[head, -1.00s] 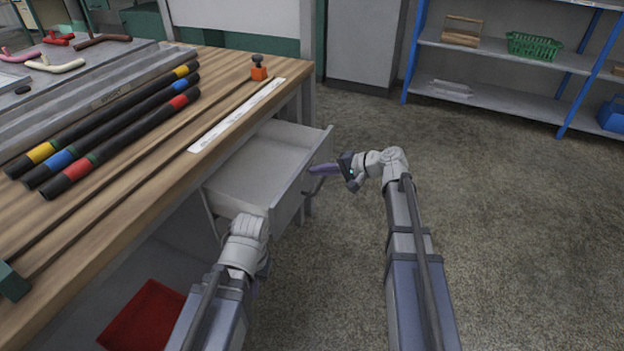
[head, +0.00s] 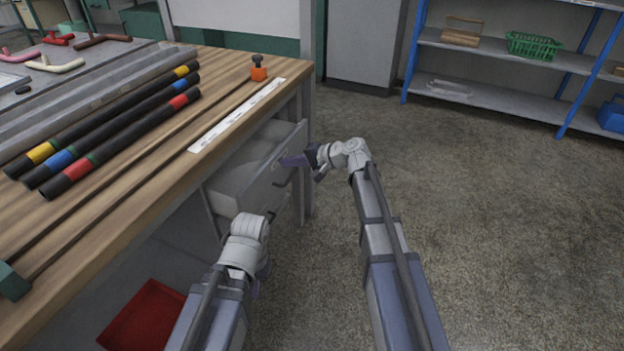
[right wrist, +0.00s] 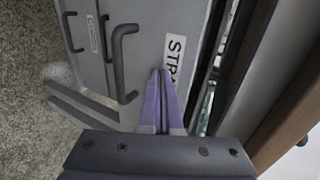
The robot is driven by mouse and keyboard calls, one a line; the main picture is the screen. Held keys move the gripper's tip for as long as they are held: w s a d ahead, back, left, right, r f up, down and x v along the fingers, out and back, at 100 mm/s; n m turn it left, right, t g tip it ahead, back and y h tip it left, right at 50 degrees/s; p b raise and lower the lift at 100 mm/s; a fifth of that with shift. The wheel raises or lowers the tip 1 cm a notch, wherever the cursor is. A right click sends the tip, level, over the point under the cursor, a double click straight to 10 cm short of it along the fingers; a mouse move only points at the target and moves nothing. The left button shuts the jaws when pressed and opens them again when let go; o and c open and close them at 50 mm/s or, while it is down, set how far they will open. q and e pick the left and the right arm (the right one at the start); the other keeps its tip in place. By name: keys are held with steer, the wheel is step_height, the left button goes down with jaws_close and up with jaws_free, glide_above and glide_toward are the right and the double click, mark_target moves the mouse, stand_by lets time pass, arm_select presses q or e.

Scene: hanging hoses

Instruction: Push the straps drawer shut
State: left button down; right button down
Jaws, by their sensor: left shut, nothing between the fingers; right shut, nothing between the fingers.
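The straps drawer (head: 235,180) is a grey drawer under the workbench top, partly open with some of its inside showing.
The wooden bench top (head: 130,215) holds banded black hoses (head: 130,135) and an orange-based black knob (head: 259,68). A red bin (head: 143,318) is below. More drawer handles (right wrist: 70,30) show beside the straps drawer. The floor (head: 480,220) to the right is clear.

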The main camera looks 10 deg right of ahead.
steer(key=w+a, duration=0.2)
steer(key=a, duration=0.1)
steer(key=w+a, duration=0.4)
steer(key=a, duration=0.1)
steer(key=shift+a, duration=0.3)
steer(key=shift+s+d, duration=1)
steer(key=shift+d, duration=0.4)
steer(key=shift+s+d, duration=1)
steer(key=shift+d, duration=0.4)
steer(key=shift+s+d, duration=1)
steer(key=shift+d, duration=0.4)
